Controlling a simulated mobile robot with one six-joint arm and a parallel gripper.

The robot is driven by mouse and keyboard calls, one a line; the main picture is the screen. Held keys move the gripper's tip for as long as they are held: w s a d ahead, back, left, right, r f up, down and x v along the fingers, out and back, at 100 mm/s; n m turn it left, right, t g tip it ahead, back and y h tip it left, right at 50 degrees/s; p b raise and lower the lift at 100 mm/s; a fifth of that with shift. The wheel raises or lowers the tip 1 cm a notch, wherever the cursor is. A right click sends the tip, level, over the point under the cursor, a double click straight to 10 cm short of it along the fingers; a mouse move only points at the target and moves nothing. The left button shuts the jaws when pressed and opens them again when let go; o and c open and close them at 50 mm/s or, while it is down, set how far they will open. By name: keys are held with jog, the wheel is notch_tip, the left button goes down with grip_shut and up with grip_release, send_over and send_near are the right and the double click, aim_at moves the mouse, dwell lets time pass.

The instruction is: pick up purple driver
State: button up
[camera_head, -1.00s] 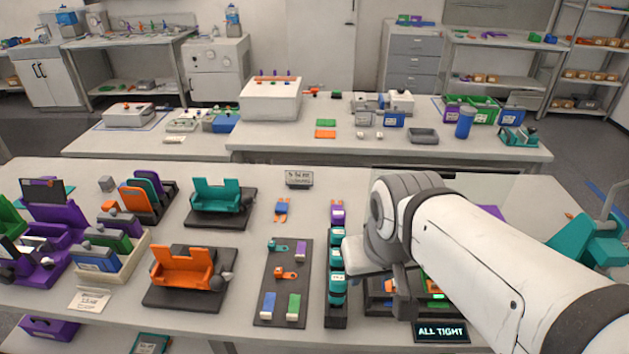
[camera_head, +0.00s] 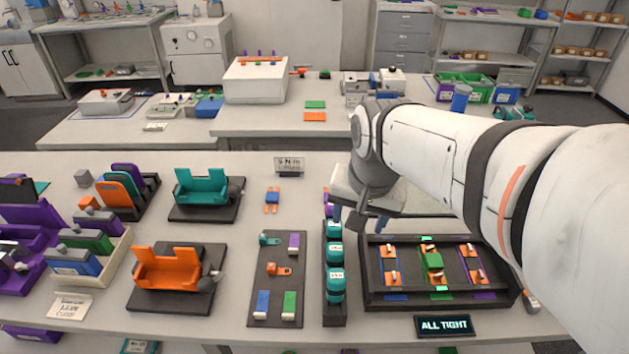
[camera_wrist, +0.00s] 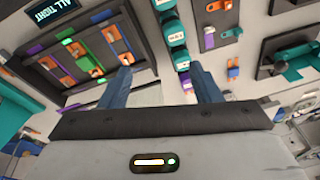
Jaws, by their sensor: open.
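A dark rack (camera_head: 334,318) holds several teal drivers (camera_head: 335,285) in a row. In the wrist view a small purple-blue piece (camera_wrist: 185,79) shows beyond the teal drivers (camera_wrist: 179,58), just inside the right finger. My gripper (camera_head: 360,218) is open and empty, above and slightly right of the rack's far end.
A dark tray (camera_head: 440,300) with orange and green parts lies right of the rack, behind an "ALL TIGHT" display (camera_head: 444,325). A dark board (camera_head: 265,310) with small parts lies left. Teal (camera_head: 203,187) and orange (camera_head: 166,268) fixtures stand farther left.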

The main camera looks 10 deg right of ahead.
jog(key=w+f+m, duration=0.1)
jog(key=w+m, duration=0.1)
jog(key=w, duration=0.1)
jog(key=w+f+m+g+b, duration=0.1)
jog(key=w+m, duration=0.2)
jog(key=w+f+m+b, duration=0.1)
jog(key=w+f+m, duration=0.1)
jog(key=w, duration=0.1)
jog(key=shift+w+m, duration=0.15)
jog(key=shift+m, duration=0.25)
jog(key=w+f+m, duration=0.1)
jog(key=w+m, duration=0.1)
jog(key=w+f+m+g+b, duration=0.1)
jog(key=w+f+m, duration=0.1)
jog(key=w, duration=0.1)
jog(key=w+f+m+b, duration=0.1)
jog(key=w+m, duration=0.1)
jog(key=m, duration=0.1)
jog(key=shift+w+f+g, duration=0.25)
jog(key=shift+f+g, duration=0.05)
jog(key=shift+f, duration=0.1)
jog(key=shift+w+f, duration=0.1)
jog(key=shift+f, duration=0.2)
notch_tip(320, 180, down, 7)
jog(key=shift+f, duration=0.15)
grip_shut()
